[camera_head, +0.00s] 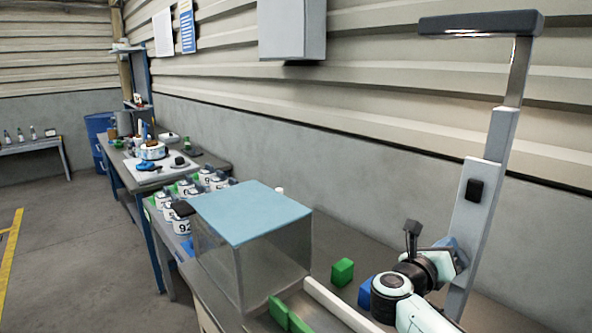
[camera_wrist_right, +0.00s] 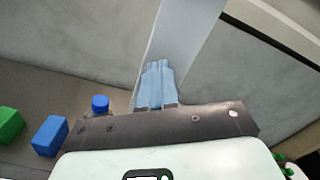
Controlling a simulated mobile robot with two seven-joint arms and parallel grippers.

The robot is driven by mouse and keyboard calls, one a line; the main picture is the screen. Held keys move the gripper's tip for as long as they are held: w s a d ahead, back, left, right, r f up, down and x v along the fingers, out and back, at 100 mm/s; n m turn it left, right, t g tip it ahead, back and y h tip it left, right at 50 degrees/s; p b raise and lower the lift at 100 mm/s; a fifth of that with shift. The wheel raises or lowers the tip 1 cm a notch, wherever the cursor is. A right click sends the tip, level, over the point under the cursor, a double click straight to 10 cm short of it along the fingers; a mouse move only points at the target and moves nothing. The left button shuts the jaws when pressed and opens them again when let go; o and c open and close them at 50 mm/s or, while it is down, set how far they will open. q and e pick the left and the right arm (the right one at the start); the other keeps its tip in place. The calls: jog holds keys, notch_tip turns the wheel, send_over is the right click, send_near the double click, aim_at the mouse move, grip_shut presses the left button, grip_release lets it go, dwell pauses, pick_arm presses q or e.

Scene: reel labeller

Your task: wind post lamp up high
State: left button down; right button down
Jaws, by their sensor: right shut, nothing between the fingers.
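The post lamp stands at the right of the head view, with a grey upright post (camera_head: 482,190) and a dark lamp head (camera_head: 482,23) on a thin inner bar well above it. A black block (camera_head: 474,190) sits on the post's face. My right gripper (camera_head: 449,243) is beside the post below that block. In the right wrist view its pale blue fingers (camera_wrist_right: 157,80) are together and empty, in front of the post (camera_wrist_right: 182,45). Whether they touch the post cannot be told. My left gripper is not in view.
A clear box with a blue lid (camera_head: 252,211) stands on the bench left of my right arm. A green block (camera_head: 342,272) and a blue block (camera_head: 366,291) lie near the arm. A blue-capped item (camera_wrist_right: 100,103) shows in the wrist view. Several numbered jars (camera_head: 182,226) stand farther left.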

jog(key=b+v, duration=0.3)
jog(key=v, duration=0.3)
jog(key=shift+a, duration=0.15)
jog(key=shift+w, duration=0.1)
